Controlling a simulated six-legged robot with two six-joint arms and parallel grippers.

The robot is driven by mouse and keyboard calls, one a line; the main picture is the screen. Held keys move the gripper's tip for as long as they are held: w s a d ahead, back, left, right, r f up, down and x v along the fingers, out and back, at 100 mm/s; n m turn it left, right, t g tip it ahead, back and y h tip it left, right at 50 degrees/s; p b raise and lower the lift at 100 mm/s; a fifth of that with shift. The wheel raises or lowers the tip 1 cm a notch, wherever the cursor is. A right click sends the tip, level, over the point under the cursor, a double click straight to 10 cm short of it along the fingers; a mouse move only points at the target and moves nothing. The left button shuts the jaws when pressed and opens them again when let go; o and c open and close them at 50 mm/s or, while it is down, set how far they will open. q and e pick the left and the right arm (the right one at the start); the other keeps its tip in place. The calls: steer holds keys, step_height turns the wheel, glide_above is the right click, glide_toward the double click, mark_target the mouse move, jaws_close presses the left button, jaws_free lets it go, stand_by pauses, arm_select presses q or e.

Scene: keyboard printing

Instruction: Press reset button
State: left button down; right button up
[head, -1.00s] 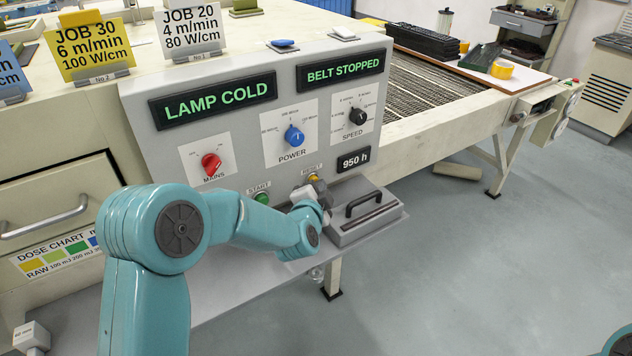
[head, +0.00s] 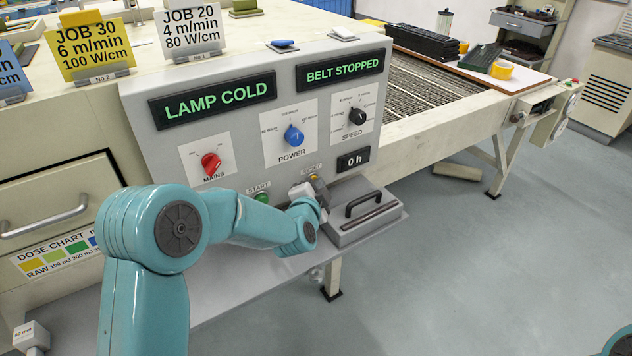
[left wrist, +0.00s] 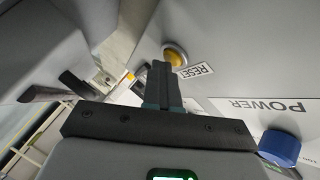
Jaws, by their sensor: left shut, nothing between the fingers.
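The yellow reset button (head: 314,178) sits under the RESET label on the grey control panel, partly hidden behind my left gripper (head: 319,187) in the head view. The button (left wrist: 175,57) shows more fully in the left wrist view, beside the RESET label (left wrist: 195,70). My left gripper (left wrist: 160,66) is shut and empty, its dark fingertips very close to the button. I cannot tell whether they touch it. The hour display (head: 353,159) reads "0 h". My right gripper is not in view.
The green start button (head: 262,198) is left of reset. The red mains knob (head: 211,163), blue power knob (head: 294,135) and black speed knob (head: 357,116) are above. A grey box with a black handle (head: 371,203) stands close right of the gripper.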

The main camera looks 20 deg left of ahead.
arm_select(q)
steer(key=shift+w+a+r+y, duration=0.15)
steer(key=shift+w+a+r, duration=0.05)
steer(key=shift+a, duration=0.2)
steer(key=shift+w+a+r+y, duration=0.15)
steer(key=shift+a, duration=0.25)
stand_by(0.4)
steer(key=shift+s+d+f, duration=0.2)
steer(key=shift+s+d, duration=0.05)
steer(key=shift+d, duration=0.15)
steer(key=s+d, duration=0.4)
steer(key=d, duration=0.1)
steer(key=shift+f, duration=0.15)
stand_by(0.4)
steer(key=shift+w, duration=0.1)
